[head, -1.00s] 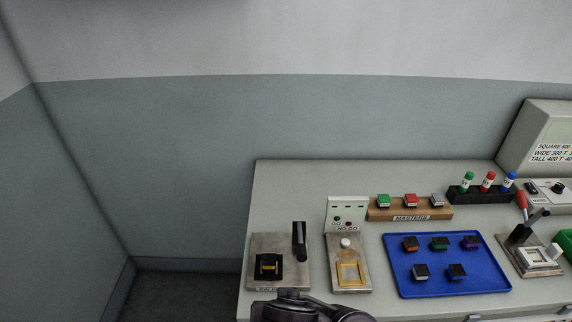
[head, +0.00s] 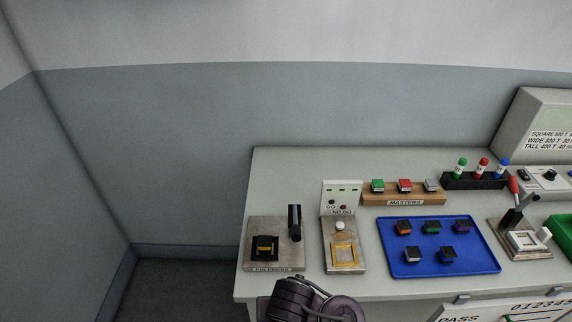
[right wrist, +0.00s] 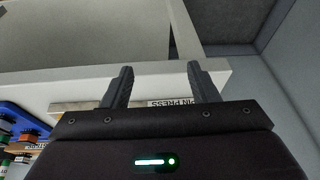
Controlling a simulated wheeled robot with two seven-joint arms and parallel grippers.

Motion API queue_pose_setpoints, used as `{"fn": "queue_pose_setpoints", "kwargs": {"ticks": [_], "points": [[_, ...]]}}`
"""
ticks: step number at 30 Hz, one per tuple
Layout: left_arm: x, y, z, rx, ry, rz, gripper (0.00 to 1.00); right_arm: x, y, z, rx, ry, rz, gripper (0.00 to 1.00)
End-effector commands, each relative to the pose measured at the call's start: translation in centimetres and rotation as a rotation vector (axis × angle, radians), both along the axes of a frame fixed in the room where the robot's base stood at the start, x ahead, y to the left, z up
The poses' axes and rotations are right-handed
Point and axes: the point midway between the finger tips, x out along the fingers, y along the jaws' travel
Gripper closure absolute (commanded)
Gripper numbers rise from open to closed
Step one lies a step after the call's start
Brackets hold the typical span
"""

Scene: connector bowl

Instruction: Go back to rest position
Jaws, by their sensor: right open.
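My right gripper (right wrist: 162,82) is open and empty in the right wrist view, its two dark fingers apart in front of the bench edge. The pin press plate (right wrist: 165,104) shows partly behind the fingers. In the head view, one of my arms shows as a dark link at the bottom, before the bench front; its fingers are hidden there. My left gripper is in neither view.
The bench (head: 290,180) holds the pin press (head: 264,248), a GO/NO GO gauge (head: 343,225), a blue tray (head: 440,268) of several connectors, a masters rack (head: 403,199), and a lever fixture (head: 522,238). A PASS-labelled panel (head: 490,312) is at lower right. Floor left of the bench is clear.

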Motion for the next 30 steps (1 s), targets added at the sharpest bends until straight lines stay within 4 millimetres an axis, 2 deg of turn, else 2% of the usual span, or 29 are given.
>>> {"fn": "queue_pose_setpoints", "kwargs": {"ticks": [1, 5, 8, 12, 14, 15, 17, 21, 25, 27, 30], "points": [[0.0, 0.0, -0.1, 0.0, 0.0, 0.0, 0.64, 0.1, -0.1, -1.9, 0.006, 0.029, 0.007, 0.46], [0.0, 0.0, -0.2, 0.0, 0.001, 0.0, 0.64, 0.4, -0.9, -7.5, 0.037, 0.098, 0.026, 0.46], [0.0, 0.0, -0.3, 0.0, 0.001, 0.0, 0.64, 0.0, -2.2, -13.3, 0.067, 0.151, 0.038, 0.46], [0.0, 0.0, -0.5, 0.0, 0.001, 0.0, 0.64, -1.9, -5.2, -21.8, 0.1, 0.196, 0.045, 0.46], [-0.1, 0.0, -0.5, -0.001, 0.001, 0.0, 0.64, -3.1, -6.8, -25.1, 0.105, 0.204, 0.045, 0.46], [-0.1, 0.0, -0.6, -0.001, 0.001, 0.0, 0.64, -4.2, -7.9, -27.3, 0.104, 0.208, 0.045, 0.46], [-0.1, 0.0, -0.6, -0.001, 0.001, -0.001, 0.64, -6.0, -9.7, -30.3, 0.099, 0.212, 0.046, 0.46], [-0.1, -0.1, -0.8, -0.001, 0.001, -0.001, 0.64, -11.4, -14.0, -36.3, 0.065, 0.214, 0.054, 0.46], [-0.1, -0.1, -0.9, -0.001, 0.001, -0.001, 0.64, -17.2, -18.0, -40.4, 0.011, 0.215, 0.072, 0.46], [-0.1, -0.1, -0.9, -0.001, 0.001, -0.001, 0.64, -20.2, -19.8, -41.9, -0.019, 0.217, 0.086, 0.46], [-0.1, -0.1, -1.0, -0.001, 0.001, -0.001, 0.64, -23.7, -21.7, -43.2, -0.057, 0.219, 0.109, 0.46]]}}
